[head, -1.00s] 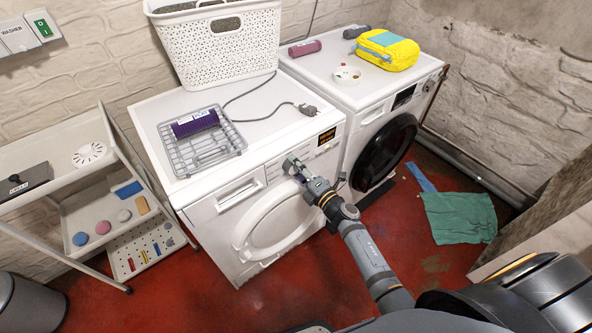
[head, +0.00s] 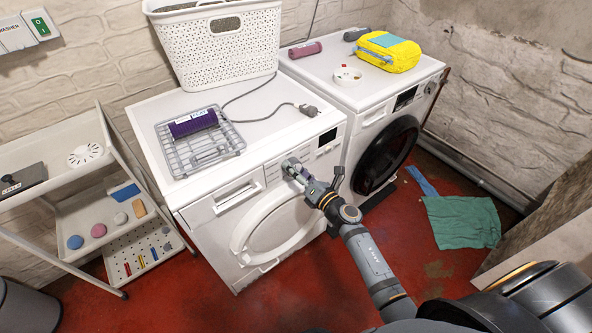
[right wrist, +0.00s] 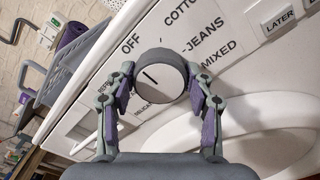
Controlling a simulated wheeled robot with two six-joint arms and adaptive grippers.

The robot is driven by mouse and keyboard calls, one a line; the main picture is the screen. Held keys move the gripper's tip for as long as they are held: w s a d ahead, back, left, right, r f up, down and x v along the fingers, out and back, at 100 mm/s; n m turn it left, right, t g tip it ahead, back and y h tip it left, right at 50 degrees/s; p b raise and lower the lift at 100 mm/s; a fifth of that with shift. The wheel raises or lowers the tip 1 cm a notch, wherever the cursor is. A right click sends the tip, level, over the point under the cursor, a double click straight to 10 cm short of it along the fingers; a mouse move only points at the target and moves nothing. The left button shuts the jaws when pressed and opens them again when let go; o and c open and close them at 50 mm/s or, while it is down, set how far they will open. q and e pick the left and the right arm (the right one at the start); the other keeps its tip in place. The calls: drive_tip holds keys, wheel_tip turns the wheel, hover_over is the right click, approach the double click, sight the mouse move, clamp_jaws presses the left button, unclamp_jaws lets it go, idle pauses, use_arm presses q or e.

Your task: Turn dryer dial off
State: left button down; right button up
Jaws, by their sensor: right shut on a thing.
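The dryer dial (right wrist: 165,72) is a round knob with a pale face and dark rim on the white front-left machine (head: 265,110). In the right wrist view the labels OFF, COTTON, JEANS and MIXED surround it. The short black mark on its face slants, its upper end leaning left, roughly toward the OFF label (right wrist: 130,43). My right gripper (right wrist: 160,90) has one finger on each side of the dial and is shut on it. In the head view my right gripper (head: 291,167) hides most of the dial. My left gripper is out of view.
A white basket (head: 222,48), a wire rack (head: 205,150) with a purple roll and a plug (head: 308,110) lie on this machine. A second machine (head: 365,85) with a dark door stands to its right. A shelf cart (head: 100,195) stands left. A green cloth (head: 463,222) lies on the floor.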

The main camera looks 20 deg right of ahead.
drive_tip(key=shift+f, duration=0.1)
idle(0.4)
drive_tip(key=o, duration=1.2)
drive_tip(key=shift+c, duration=0.2)
drive_tip(key=shift+s+d, duration=0.15)
drive_tip(key=shift+s, duration=0.25)
drive_tip(key=v, duration=1.1)
drive_tip(key=shift+s, duration=0.1)
